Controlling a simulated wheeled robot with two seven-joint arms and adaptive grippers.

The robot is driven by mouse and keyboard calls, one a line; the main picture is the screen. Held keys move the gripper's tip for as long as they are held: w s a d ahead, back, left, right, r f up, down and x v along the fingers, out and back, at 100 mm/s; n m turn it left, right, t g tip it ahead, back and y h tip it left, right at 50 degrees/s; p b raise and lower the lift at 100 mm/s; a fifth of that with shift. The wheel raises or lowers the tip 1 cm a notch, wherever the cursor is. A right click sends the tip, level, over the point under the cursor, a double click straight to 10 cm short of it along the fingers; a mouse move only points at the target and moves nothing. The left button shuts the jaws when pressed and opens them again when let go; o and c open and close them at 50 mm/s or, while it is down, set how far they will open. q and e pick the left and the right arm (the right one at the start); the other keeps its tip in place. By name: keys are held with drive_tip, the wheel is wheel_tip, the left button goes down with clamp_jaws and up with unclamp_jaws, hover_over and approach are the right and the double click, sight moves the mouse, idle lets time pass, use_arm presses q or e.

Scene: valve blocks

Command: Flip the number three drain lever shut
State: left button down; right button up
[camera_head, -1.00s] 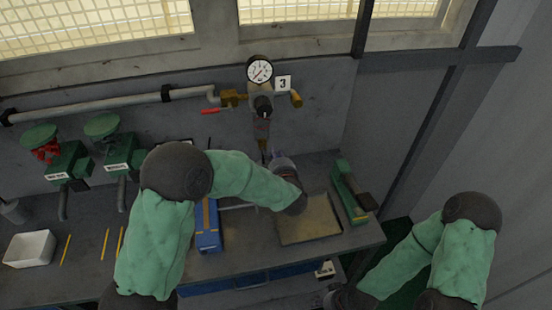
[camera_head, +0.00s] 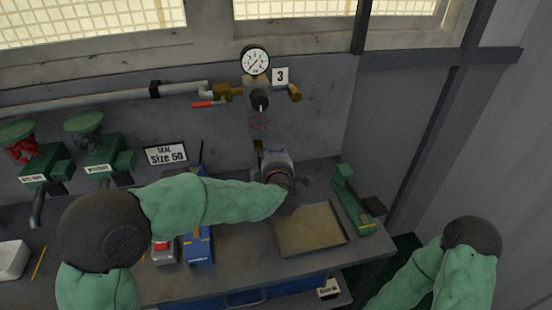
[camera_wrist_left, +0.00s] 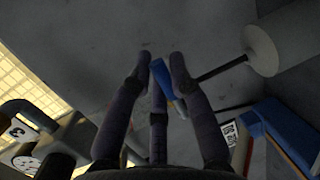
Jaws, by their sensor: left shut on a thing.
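The number 3 plate (camera_head: 280,76) is on the back wall beside a round gauge (camera_head: 255,60); below them are a black knob (camera_head: 260,100) and a small red wheel (camera_head: 260,123). My left gripper (camera_head: 277,163) is below these fittings, its fingertips unclear in the head view. In the left wrist view, the gripper (camera_wrist_left: 160,66) is shut on a blue-tipped lever (camera_wrist_left: 166,88) between its fingers. A dark rod runs from there to a grey cylinder (camera_wrist_left: 272,45). I cannot tell how far the lever is turned. My right gripper is out of view.
A red-handled brass valve (camera_head: 230,92) is left of the gauge. A shallow tray (camera_head: 310,250), a green tool (camera_head: 352,205) and a blue box (camera_head: 200,245) are on the bench. Green valve blocks (camera_head: 108,160) stand at the left, by a "Size 50" sign (camera_head: 166,154).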

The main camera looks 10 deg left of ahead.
use_arm(q)
drive_tip(key=shift+r, duration=0.1)
idle(0.4)
drive_tip(key=c, duration=1.1)
unclamp_jaws()
drive_tip(key=v, duration=0.8)
